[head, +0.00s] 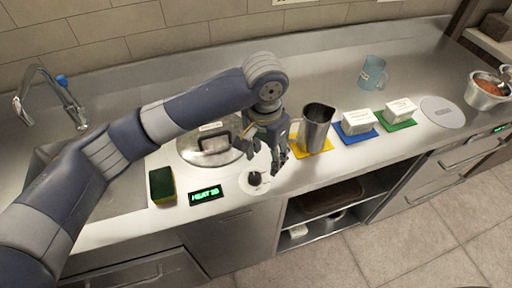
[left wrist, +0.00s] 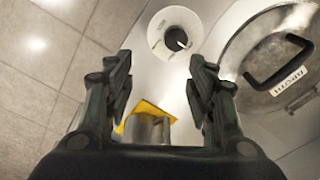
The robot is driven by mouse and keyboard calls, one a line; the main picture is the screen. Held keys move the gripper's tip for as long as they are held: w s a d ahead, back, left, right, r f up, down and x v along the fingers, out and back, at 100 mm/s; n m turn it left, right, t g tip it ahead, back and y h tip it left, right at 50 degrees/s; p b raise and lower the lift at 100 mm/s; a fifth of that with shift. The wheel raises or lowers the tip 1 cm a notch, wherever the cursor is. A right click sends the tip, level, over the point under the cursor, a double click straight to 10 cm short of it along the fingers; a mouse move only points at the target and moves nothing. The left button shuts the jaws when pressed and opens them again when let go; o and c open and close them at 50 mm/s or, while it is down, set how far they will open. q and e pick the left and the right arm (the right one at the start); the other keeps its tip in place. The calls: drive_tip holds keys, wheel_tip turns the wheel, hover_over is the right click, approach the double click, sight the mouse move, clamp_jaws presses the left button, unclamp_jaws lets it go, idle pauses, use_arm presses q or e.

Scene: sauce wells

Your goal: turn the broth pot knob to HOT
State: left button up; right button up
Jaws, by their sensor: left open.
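The broth pot's dark round knob (head: 254,178) sits on a pale dial plate at the front of the counter. In the left wrist view the knob (left wrist: 176,39) has a white pointer line, with a pale ring around it. My left gripper (head: 266,161) is open and empty, above and just behind the knob, apart from it. In the wrist view its fingers (left wrist: 162,72) are spread, with the knob beyond the tips. The broth pot's lid (head: 205,151) lies left of the gripper; its label reads BROTH in the wrist view (left wrist: 265,85). My right gripper is not in view.
A green display (head: 206,195) reads HEAT and a number that is hard to read. A sponge (head: 161,185) lies left of it. A metal pitcher (head: 316,128) stands on a yellow mat close right of the gripper. White blocks (head: 358,122) sit on blue and green mats.

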sight(256, 176)
use_arm(q)
drive_tip(key=shift+y, duration=0.5)
drive_tip(key=f, duration=0.3)
drive_tip(key=a+f+p, duration=0.1)
drive_tip(key=f, duration=0.2)
drive_tip(key=a+f+p, duration=0.1)
drive_tip(key=f, duration=0.2)
drive_tip(key=shift+w+a+f, duration=0.1)
drive_tip(key=shift+w+a, duration=0.05)
drive_tip(key=shift+w, duration=0.2)
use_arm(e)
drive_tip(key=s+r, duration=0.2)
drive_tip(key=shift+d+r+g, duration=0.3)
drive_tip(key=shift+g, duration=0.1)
use_arm(q)
drive_tip(key=c, duration=1.1)
